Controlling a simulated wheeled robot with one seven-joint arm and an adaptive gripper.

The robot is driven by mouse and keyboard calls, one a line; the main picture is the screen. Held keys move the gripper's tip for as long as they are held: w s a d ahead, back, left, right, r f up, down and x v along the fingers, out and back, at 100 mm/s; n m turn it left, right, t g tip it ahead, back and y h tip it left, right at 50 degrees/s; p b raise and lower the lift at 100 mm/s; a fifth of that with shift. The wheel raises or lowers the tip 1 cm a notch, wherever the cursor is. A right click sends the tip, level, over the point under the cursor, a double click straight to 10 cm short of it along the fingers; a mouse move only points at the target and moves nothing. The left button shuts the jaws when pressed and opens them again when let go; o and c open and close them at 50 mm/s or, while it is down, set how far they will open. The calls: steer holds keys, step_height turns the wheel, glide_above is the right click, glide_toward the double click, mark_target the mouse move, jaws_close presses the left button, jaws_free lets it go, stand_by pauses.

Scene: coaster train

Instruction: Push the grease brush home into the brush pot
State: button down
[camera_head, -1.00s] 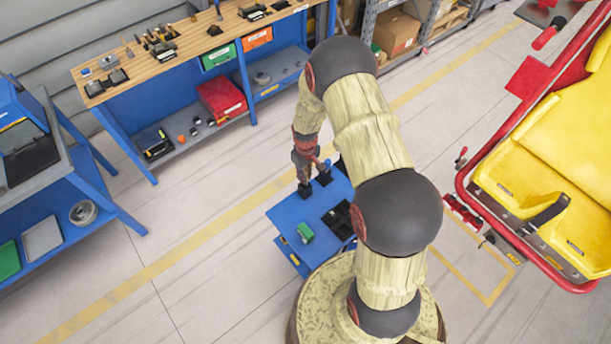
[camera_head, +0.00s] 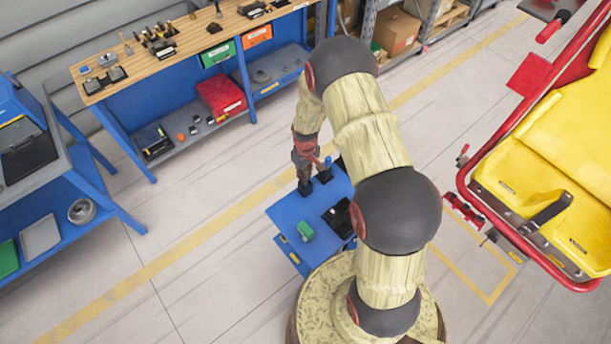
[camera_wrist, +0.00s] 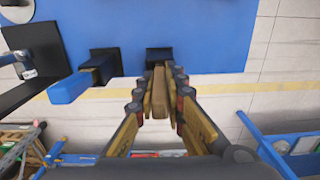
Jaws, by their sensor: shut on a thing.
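My gripper (camera_wrist: 160,100) is shut on the brown handle of the grease brush (camera_wrist: 159,92), seen in the wrist view. The handle's far end meets a black square pot (camera_wrist: 158,53) on the blue cart top; the brush's lower part is hidden, and I cannot tell how deep it sits. In the head view my gripper (camera_head: 304,187) points down at the far left part of the blue cart top (camera_head: 285,212), over the dark pot, and the brush is too small to make out.
A blue-handled tool (camera_wrist: 72,88) stands in a second black holder (camera_wrist: 105,60) close beside my gripper. A workbench (camera_head: 160,60) is behind, and a red-and-yellow coaster car (camera_head: 540,180) at right.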

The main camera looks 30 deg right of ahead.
mark_target(306, 169)
steer(key=shift+f+b, duration=0.4)
steer(key=shift+f, duration=0.2)
steer(key=c, duration=1.9)
jaws_free()
steer(key=o, duration=0.4)
steer(key=o, duration=0.4)
steer(key=shift+o, duration=0.6)
steer(key=shift+r, duration=0.1)
steer(key=shift+r+p, duration=1.75)
steer(key=shift+r, duration=1.7)
steer(key=shift+s, duration=0.1)
